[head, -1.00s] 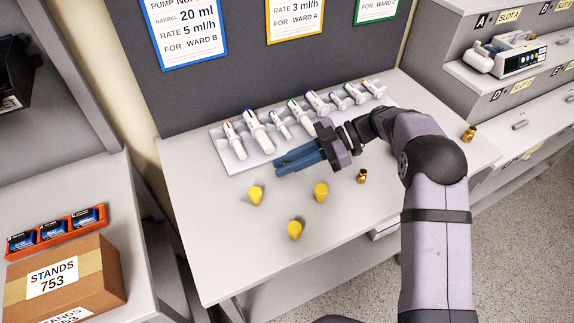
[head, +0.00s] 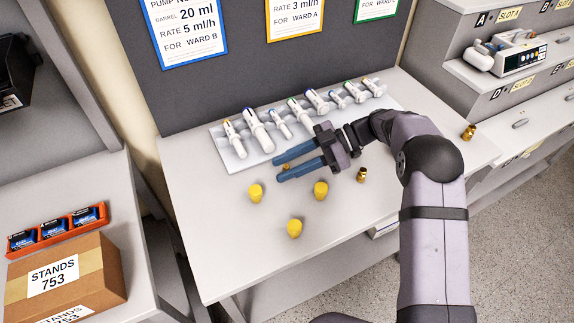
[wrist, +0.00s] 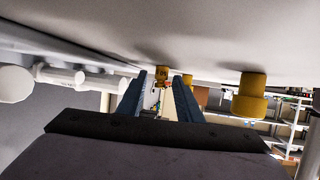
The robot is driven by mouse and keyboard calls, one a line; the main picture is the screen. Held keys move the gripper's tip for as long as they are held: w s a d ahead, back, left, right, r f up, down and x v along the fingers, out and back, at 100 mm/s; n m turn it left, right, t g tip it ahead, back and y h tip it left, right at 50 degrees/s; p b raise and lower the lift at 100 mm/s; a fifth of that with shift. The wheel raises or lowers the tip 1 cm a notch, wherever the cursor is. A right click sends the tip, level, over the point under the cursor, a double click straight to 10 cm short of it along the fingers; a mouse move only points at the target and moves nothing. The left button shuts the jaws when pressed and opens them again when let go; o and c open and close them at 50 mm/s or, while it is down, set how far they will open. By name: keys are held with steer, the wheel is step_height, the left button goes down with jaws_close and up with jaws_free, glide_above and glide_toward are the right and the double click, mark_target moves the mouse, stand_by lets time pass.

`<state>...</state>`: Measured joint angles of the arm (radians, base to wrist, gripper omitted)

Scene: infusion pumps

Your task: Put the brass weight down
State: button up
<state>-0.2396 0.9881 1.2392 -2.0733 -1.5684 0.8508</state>
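My gripper (head: 279,172) is open, low over the bench, with its two blue fingers apart and pointing left. A small brass weight (head: 287,166) shows between the fingers near their tips, partly hidden by them. It also shows between the fingertips in the wrist view (wrist: 162,75), where the picture is upside down and the weight meets the bench surface. A gap shows around it, so the fingers do not seem to grip it. Another brass weight (head: 361,175) stands on the bench right of my gripper. A third (head: 468,133) stands near the bench's right end.
Several syringes lie in a white rack (head: 232,160) behind my gripper. Three yellow pieces (head: 255,193) (head: 321,190) (head: 295,228) stand on the bench in front. The bench's front left (head: 215,255) is clear. A cardboard box (head: 70,285) sits on the left table.

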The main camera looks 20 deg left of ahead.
steer(key=b+v, duration=0.1)
steer(key=v, duration=0.6)
steer(key=shift+d+r+b, duration=0.1)
steer(key=shift+b, duration=0.2)
steer(key=shift+w+d+r, duration=0.1)
